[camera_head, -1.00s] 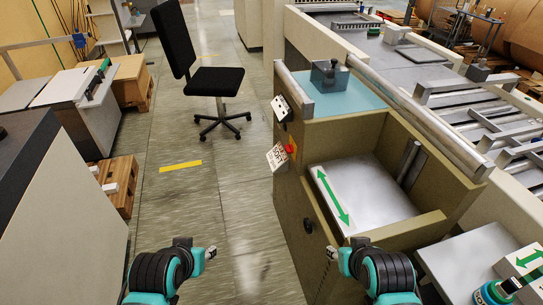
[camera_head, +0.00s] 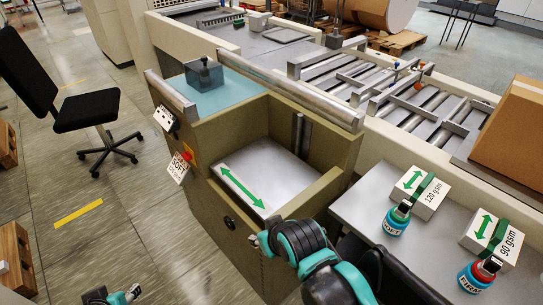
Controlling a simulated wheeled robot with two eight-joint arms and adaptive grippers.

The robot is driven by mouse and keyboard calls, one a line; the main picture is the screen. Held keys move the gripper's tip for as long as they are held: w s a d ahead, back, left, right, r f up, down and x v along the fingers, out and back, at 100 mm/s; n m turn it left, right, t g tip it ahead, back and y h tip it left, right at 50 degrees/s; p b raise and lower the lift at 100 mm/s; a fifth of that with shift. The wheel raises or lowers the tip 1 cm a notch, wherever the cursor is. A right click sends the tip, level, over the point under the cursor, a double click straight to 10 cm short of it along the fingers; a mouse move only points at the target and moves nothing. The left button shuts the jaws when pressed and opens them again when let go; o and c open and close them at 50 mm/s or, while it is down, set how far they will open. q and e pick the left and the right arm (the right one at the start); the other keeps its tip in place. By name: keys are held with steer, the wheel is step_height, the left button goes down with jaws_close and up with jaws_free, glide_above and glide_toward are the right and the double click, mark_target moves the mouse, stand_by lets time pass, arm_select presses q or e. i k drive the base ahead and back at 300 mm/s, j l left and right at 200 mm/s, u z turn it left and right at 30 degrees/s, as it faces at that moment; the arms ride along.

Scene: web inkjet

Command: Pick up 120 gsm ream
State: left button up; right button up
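The 120 gsm ream (camera_head: 418,198) is a white block with a green band, a green double arrow and "120 gsm" on its side. It lies on the grey side table (camera_head: 362,196) at the right. My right gripper (camera_head: 257,243) is low in front of the beige machine's bin, left of the ream and well apart from it. My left gripper (camera_head: 132,293) is at the bottom left edge, over the floor. Both grippers look small and appear to hold nothing; their finger gaps cannot be made out.
A 90 gsm ream (camera_head: 491,240) lies right of the 120 gsm one. A blue-green bottle (camera_head: 397,220) and a red-and-blue bottle (camera_head: 479,274) stand in front of the reams. The bin (camera_head: 262,178) has high beige walls. A black chair (camera_head: 87,111) stands at left on open floor.

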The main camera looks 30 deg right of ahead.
mark_target(426, 192)
steer(key=z, duration=2.7)
